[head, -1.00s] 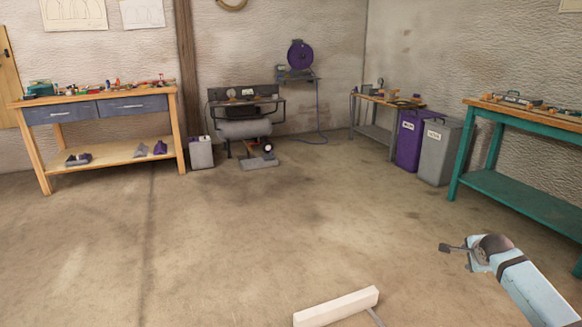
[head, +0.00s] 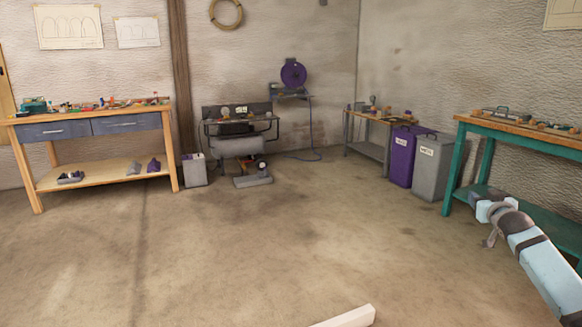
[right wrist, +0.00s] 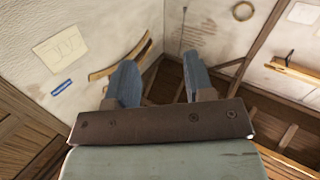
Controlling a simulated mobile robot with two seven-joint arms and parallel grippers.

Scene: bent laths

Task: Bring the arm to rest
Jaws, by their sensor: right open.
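My right arm comes in at the lower right of the head view, with the right gripper (head: 489,240) at its end, partly turned away, in front of the teal bench. In the right wrist view the right gripper (right wrist: 160,82) shows two blue-grey fingers well apart with nothing between them. Behind the fingers are a wall, a curved wooden piece (right wrist: 120,62) hung on it, and a pinned drawing (right wrist: 61,47). My left gripper is not in view.
A pale beam (head: 348,317) shows at the bottom edge. The teal bench (head: 520,137) stands right, beside grey (head: 434,168) and purple (head: 402,157) bins. A wooden workbench (head: 100,177) stands left, a compressor (head: 237,146) at the back. The middle floor is clear.

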